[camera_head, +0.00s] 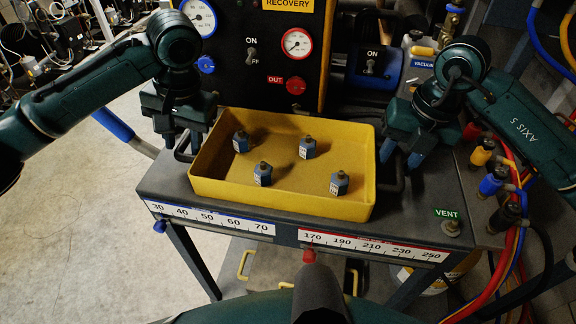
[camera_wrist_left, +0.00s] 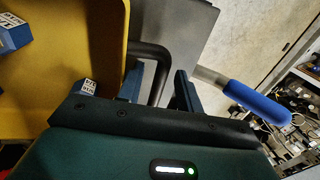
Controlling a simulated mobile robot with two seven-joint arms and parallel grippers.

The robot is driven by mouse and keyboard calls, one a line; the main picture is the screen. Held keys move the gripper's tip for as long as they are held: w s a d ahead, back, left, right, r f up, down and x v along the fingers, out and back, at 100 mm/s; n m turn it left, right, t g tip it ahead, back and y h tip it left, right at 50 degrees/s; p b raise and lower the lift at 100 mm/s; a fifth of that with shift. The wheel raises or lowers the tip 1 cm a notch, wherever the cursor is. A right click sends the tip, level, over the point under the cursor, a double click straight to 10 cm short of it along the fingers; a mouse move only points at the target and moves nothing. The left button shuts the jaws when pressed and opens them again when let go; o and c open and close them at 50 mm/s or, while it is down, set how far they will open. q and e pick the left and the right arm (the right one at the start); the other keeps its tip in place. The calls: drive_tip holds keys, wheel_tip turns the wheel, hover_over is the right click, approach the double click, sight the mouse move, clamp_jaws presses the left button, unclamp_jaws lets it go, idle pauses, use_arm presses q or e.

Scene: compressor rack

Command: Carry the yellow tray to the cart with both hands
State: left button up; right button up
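The yellow tray (camera_head: 240,189) rests on the dark metal top of the rack, with several small blue parts (camera_head: 308,148) standing in it. A dark handle shows at its left side, and it also shows in the left wrist view (camera_wrist_left: 152,56). My left gripper (camera_head: 182,142) is at that handle with its fingers pointing down; in the left wrist view its fingers (camera_wrist_left: 160,88) are apart, one on each side of the handle. My right gripper (camera_head: 401,156) is at the tray's right side by the right handle (camera_head: 397,182), its fingers apart. Contact there cannot be told.
The control panel (camera_head: 262,60) with gauges and switches stands right behind the tray. Coloured hoses and valves (camera_head: 490,180) crowd the right side. A blue-gripped bar (camera_head: 112,124) sticks out at the left. Open floor (camera_head: 80,230) lies at the left. Yellow handles show below the rack's front.

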drive_tip(key=shift+r, duration=0.2)
use_arm(q)
drive_tip(key=v, duration=1)
drive_tip(key=shift+r, duration=0.2)
use_arm(e)
wheel_tip(320, 180, up, 12)
drive_tip(key=d, duration=0.2)
drive_tip(key=shift+s+f, duration=0.15)
drive_tip(key=shift+f, duration=0.1)
drive_tip(key=shift+d, duration=0.1)
